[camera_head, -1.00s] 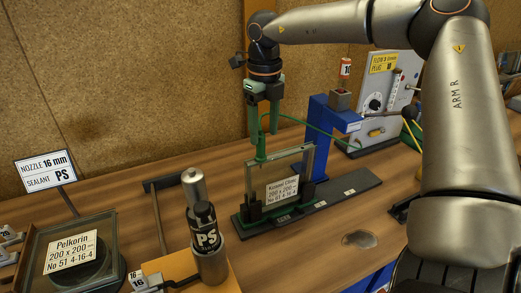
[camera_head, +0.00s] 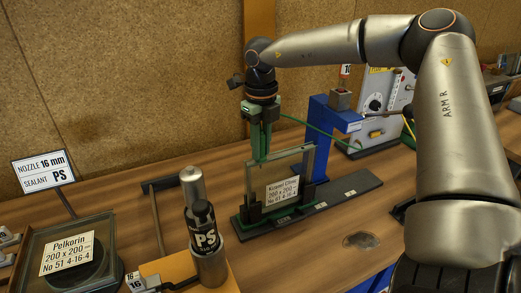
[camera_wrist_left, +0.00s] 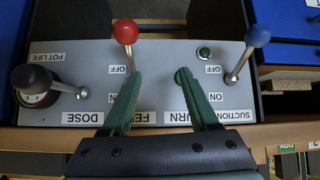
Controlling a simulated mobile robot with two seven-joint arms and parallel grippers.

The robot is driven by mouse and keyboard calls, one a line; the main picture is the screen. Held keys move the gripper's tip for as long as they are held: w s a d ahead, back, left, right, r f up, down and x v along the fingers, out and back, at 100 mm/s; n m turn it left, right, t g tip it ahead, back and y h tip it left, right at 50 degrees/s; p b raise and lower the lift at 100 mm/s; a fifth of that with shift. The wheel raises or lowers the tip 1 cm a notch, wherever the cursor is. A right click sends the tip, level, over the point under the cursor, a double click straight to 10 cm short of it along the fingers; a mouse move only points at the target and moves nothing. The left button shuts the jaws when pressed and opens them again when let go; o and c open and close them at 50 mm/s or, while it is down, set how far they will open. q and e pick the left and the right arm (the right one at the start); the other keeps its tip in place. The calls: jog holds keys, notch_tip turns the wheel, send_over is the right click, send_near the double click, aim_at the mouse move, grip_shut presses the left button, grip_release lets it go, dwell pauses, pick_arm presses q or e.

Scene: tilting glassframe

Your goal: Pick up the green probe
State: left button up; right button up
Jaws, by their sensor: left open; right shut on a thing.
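The green probe (camera_head: 261,157) stands at the top left of the framed glass pane (camera_head: 283,178), and a green cable runs off to the right. My right gripper (camera_head: 262,146) points down over it, shut on the probe; the fingers hide most of its body. The pane stands upright in a dark holder with a label on its face. My left gripper (camera_wrist_left: 157,76) shows only in the left wrist view, open and empty above a grey control panel (camera_wrist_left: 160,52).
A black PS sealant cartridge (camera_head: 205,225) stands in front on an orange block. A blue stand (camera_head: 322,130) and a dial box (camera_head: 378,105) are behind the pane. In the left wrist view, a red-knobbed lever (camera_wrist_left: 125,34) and a blue-knobbed lever (camera_wrist_left: 257,36) rise from the panel.

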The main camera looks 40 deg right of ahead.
grip_shut()
jog(key=shift+r, duration=0.15)
jog(key=shift+r, duration=0.3)
notch_tip(320, 180, up, 2)
jog(key=shift+r+p, duration=0.1)
jog(key=shift+p, duration=0.55)
jog(key=s+d+r, duration=0.2)
jog(key=s+r, duration=0.8)
jog(key=s, duration=0.3)
jog(key=shift+s+b, duration=0.3)
jog(key=shift+s, duration=0.1)
